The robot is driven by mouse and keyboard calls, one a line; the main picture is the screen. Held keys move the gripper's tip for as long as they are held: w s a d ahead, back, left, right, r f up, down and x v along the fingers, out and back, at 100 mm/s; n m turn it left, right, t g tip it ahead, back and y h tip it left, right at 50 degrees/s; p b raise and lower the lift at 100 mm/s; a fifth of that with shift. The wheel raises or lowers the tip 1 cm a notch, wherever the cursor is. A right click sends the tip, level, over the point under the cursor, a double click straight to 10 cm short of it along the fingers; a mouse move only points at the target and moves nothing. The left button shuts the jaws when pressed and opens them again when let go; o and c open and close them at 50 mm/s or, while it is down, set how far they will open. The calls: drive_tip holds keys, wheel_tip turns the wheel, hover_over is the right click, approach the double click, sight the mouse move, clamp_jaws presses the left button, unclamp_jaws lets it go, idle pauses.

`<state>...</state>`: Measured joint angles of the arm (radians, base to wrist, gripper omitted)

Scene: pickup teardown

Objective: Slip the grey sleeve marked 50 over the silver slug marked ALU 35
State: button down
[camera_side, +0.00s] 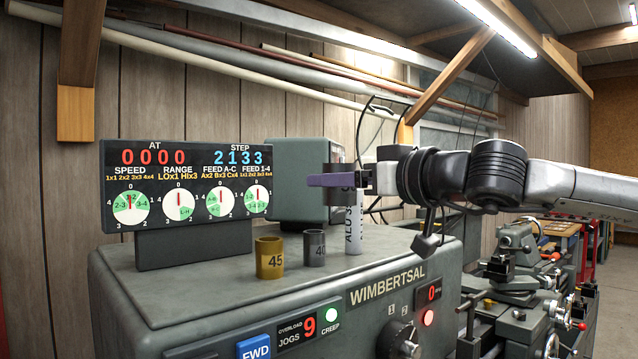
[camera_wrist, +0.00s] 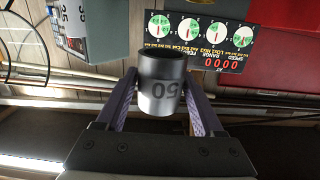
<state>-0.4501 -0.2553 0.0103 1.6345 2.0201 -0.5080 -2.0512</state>
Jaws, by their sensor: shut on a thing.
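The dark grey sleeve marked 50 (camera_wrist: 162,90) is upright between the two purple fingers of my gripper (camera_wrist: 163,92), which are shut on it from both sides. The wrist view is upside down, and so is its number. In the side view the sleeve (camera_side: 341,198) is partly hidden by a finger of my gripper (camera_side: 335,181). The silver slug (camera_side: 354,232) stands upright on the grey machine top, just below and a little right of the sleeve. Its lettering is sideways and partly hidden. The slug's upper end is covered in that view; I cannot tell whether the sleeve touches it.
A brass sleeve marked 45 (camera_side: 269,258) and a smaller grey sleeve marked 40 (camera_side: 314,248) stand left of the slug on the machine top (camera_side: 200,275). The dial panel (camera_side: 187,190) rises behind them at left, and a grey housing (camera_side: 298,180) stands behind.

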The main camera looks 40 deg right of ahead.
drive_tip(key=s+d+f+m+g+h, duration=0.1)
drive_tip(key=d+f+m+h, duration=0.25)
drive_tip(key=d, duration=0.85)
drive_tip(key=s+d+f+m+g+h, duration=0.15)
drive_tip(key=d+h, duration=0.35)
drive_tip(key=d, duration=0.7)
drive_tip(key=s+d+f+m+g+h, duration=0.1)
drive_tip(key=s+d+f, duration=0.25)
drive_tip(key=d, duration=0.25)
drive_tip(key=s+d+f+m+h, duration=0.1)
drive_tip(key=s+d+f, duration=0.25)
drive_tip(key=d, duration=0.25)
drive_tip(key=s+d+f+m+g+h, duration=0.1)
drive_tip(key=s+d+f+m, duration=0.1)
drive_tip(key=s+d+f, duration=0.3)
wheel_tip(320, 180, up, 20)
drive_tip(key=n+t+y, duration=0.4)
drive_tip(key=n+y, duration=0.7)
drive_tip(key=y, duration=0.4)
hover_over(361, 233)
drive_tip(key=x, duration=0.2)
drive_tip(key=shift+s+d+r, duration=0.15)
drive_tip(key=shift+s, duration=0.05)
drive_tip(key=shift+f, duration=7.25)
